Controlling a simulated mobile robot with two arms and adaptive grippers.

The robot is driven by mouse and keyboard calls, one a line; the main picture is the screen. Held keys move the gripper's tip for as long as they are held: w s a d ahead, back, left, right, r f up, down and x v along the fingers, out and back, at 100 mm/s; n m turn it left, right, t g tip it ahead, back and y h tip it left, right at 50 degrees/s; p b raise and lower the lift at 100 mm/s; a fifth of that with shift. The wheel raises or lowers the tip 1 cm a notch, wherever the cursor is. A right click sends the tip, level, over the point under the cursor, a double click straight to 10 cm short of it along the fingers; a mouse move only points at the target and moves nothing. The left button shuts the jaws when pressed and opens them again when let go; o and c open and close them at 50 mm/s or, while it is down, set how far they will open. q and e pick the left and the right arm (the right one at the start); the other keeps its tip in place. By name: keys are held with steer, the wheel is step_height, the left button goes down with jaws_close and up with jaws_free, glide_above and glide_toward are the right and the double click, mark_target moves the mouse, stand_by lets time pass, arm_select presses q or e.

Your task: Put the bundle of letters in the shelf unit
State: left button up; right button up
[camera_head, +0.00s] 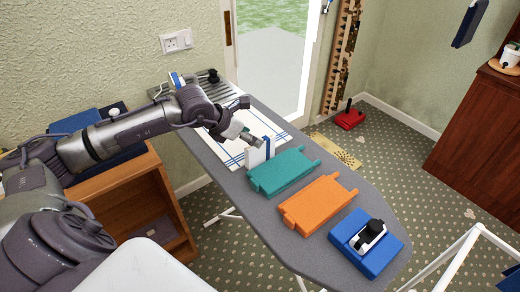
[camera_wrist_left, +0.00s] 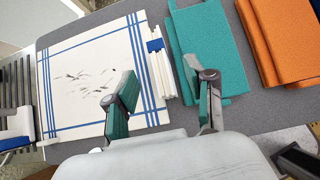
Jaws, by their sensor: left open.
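The bundle of letters (camera_head: 258,154) is a thin white stack with a blue band. It stands on edge on the grey ironing board, between a white blue-striped cloth and a teal folded item; it also shows in the left wrist view (camera_wrist_left: 157,72). My left gripper (camera_head: 246,138) is open just above the bundle. In the wrist view its two fingers (camera_wrist_left: 165,82) are spread to either side of the bundle's line, with nothing held. The shelf unit (camera_head: 128,182) is a low wooden case at the left, partly hidden by my left arm. My right gripper is not in view.
The ironing board (camera_head: 300,245) also holds the teal item (camera_head: 283,171), an orange one (camera_head: 318,203) and a blue one (camera_head: 350,256) with a black-and-white object on top. Dark blue items (camera_head: 80,122) lie on the shelf unit's top. A wooden cabinet (camera_head: 475,140) stands right.

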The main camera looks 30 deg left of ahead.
mark_target(264, 146)
arm_select(q)
steer(key=x, duration=0.3)
steer(key=shift+w+d+f+p, duration=0.1)
steer(key=shift+w+f+p, duration=0.1)
steer(key=shift+w+p, duration=0.1)
steer(key=shift+w+d+f+p, duration=0.1)
steer(key=shift+w+f+p, duration=0.1)
steer(key=shift+f+p, duration=0.15)
steer(key=p+x, duration=0.1)
steer(key=x, duration=0.2)
steer(key=shift+w+f, duration=0.15)
steer(key=shift+f, duration=0.3)
steer(key=shift+w+f, duration=0.25)
steer(key=shift+f, duration=0.15)
jaws_close()
